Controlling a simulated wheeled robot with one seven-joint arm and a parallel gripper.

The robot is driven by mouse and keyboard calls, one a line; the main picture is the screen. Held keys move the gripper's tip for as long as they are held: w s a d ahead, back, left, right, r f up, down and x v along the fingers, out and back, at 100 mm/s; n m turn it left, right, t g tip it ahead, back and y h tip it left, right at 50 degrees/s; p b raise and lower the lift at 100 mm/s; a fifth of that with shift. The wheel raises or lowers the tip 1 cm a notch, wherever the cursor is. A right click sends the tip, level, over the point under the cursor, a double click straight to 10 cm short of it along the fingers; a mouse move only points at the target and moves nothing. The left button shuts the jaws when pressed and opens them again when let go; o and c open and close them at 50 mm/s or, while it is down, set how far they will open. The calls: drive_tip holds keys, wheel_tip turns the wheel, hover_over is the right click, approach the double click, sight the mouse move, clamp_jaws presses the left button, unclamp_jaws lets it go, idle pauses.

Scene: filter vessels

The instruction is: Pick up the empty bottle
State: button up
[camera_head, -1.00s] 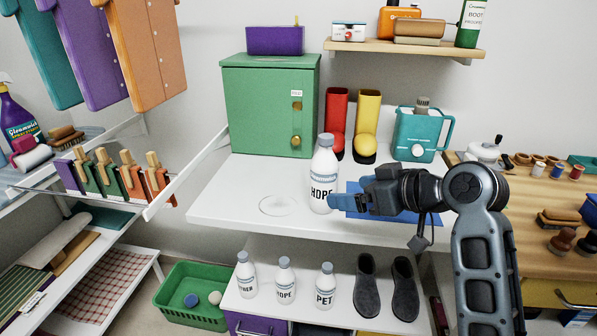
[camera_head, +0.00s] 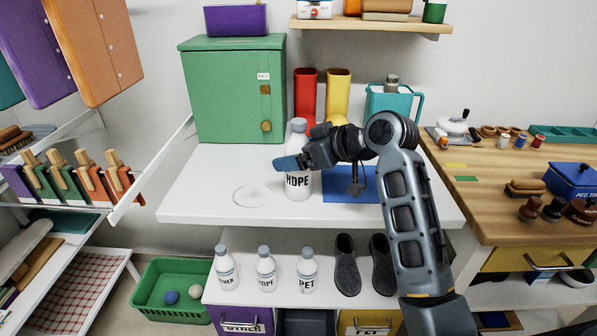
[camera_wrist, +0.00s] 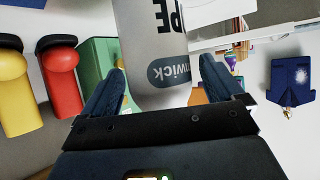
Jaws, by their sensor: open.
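A white bottle with a grey cap and HDPE lettering (camera_head: 298,187) stands upright on the white table (camera_head: 215,212). My gripper (camera_head: 289,162) is at its upper body, with a blue finger crossing in front of it below the neck. In the wrist view the bottle (camera_wrist: 158,45) lies between the two spread fingers of my gripper (camera_wrist: 161,80). The jaws are open, with a gap visible beside the right finger. Whether the fingers touch the bottle, and whether it is empty, I cannot tell.
A faint ring mark (camera_head: 252,196) is left of the bottle. A blue mat (camera_head: 345,190) lies right of it, partly behind my arm. A green cabinet (camera_head: 232,95), red holder (camera_head: 305,92) and yellow holder (camera_head: 338,92) stand behind. Small labelled bottles (camera_head: 266,270) stand below.

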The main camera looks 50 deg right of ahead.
drive_tip(key=shift+w, duration=0.1)
drive_tip(key=c, duration=1.3)
drive_tip(key=shift+c, duration=0.2)
